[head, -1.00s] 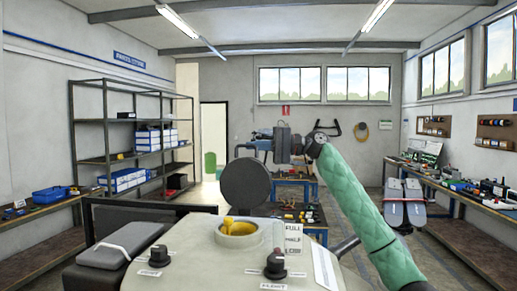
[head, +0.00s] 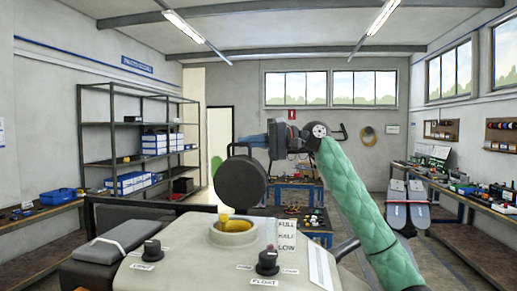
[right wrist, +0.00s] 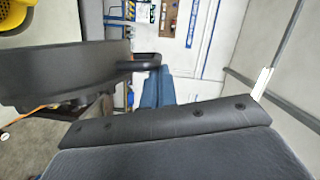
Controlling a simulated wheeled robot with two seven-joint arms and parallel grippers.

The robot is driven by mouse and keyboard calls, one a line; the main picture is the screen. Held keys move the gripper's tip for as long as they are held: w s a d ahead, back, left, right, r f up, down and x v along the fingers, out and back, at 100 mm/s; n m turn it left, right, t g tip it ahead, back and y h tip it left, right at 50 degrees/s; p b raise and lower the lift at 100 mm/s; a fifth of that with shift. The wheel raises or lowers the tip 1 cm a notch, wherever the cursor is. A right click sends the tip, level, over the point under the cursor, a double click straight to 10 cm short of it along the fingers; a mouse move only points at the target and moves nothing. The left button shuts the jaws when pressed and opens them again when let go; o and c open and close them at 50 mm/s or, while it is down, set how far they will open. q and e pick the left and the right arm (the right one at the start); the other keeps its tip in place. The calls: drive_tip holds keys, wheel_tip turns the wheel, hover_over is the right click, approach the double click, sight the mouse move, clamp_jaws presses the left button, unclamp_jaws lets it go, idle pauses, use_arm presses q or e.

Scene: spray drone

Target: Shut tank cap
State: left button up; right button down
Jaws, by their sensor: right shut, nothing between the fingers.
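The tank cap (head: 240,183) is a dark round disc standing open and upright behind the tank's filler opening (head: 234,226), which has a pale rim and yellow inside. The tank top (head: 195,250) is pale. My right gripper (head: 240,147) reaches in from the right to the cap's upper edge. Its fingers are shut with nothing between them; I cannot tell whether they touch the cap. In the right wrist view the dark cap (right wrist: 60,72) fills the left side, beside my blue-grey fingers (right wrist: 160,88), and a yellow part (right wrist: 22,18) shows at top left. My left gripper is not seen.
Two black knobs (head: 268,262) and a level label (head: 286,235) sit on the tank top near the opening. A dark padded block (head: 112,240) lies at left. Shelves (head: 135,140) and workbenches stand well back along the walls.

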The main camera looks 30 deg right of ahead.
sight(249, 158)
drive_tip(key=s, duration=0.1)
drive_tip(key=s+a+n, duration=0.1)
drive_tip(key=s+b, duration=0.1)
drive_tip(key=shift+a+f+n+h, duration=0.15)
drive_tip(key=shift+f+n+h, duration=0.15)
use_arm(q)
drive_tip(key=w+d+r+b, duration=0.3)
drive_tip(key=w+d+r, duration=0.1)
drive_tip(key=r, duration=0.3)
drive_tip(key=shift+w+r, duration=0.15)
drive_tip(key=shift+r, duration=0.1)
use_arm(e)
drive_tip(key=s+a+f+n+h, duration=0.1)
drive_tip(key=s+a+f+n, duration=0.1)
drive_tip(key=s+a+n, duration=0.1)
drive_tip(key=shift+s+a+t, duration=0.3)
drive_tip(key=shift+s+a, duration=0.4)
drive_tip(key=shift+s, duration=0.1)
drive_tip(key=shift+d+r, duration=0.1)
